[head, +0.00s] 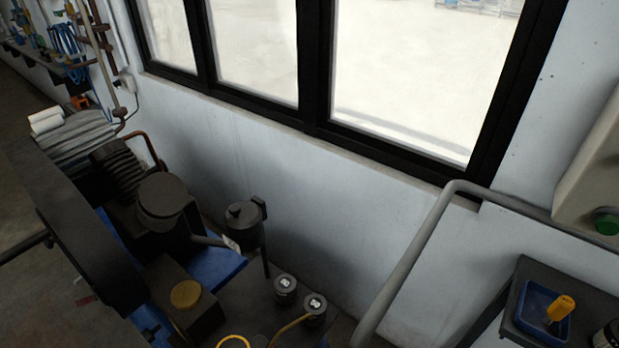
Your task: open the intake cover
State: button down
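No part here is clearly marked as the intake cover. A dark machine stands against the wall at the lower left. A wide round dark cap (162,196) sits on top of it. To its right is a small dark canister (243,224) with a lid, a knob on top and a block at its side. The lid looks seated on the canister. A pale tag (231,243) hangs beside it. I cannot tell which of these is the intake cover. My gripper is not in view.
A yellow round cap (186,294) and two small canisters (286,287) are at the bottom. A grey pipe rail (410,262) rises at the right. A dark shelf with a blue tray (536,309) and a yellow-handled tool (560,308) is at the lower right. Windows line the wall.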

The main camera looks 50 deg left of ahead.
aim_at(242, 219)
jog(key=k, duration=0.95)
jog(key=z, duration=0.95)
jog(key=i, duration=1)
jog(key=u, duration=3.55)
jog(key=i, duration=0.45)
jog(key=u, duration=0.05)
